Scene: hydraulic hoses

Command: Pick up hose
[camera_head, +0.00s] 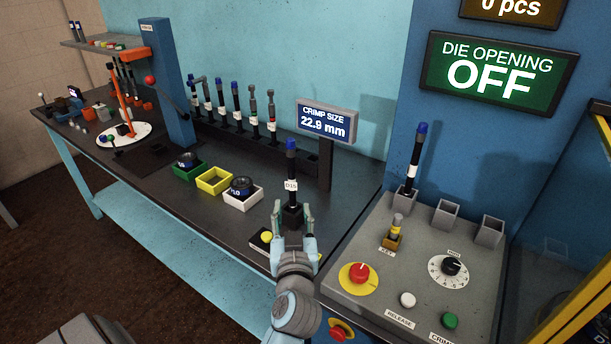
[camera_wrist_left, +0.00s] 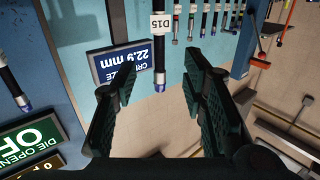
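A black hose with a blue tip and a white D15 label (camera_head: 291,168) stands upright in a dark holder (camera_head: 292,216) on the bench. My left gripper (camera_head: 293,208) is open and empty just in front of it, with a finger to either side in the picture. In the left wrist view, which looks inverted, the same hose (camera_wrist_left: 159,52) shows between the two open fingers. I cannot tell whether the hose is within their reach. My right gripper is in neither view.
Several hoses (camera_head: 237,106) stand in a rack behind. Another blue-tipped hose (camera_head: 415,157) stands in a holder on the grey control panel (camera_head: 375,228), right. A crimp size display (camera_head: 325,121) stands behind the D15 hose. Green, yellow and white trays (camera_head: 242,200) are left.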

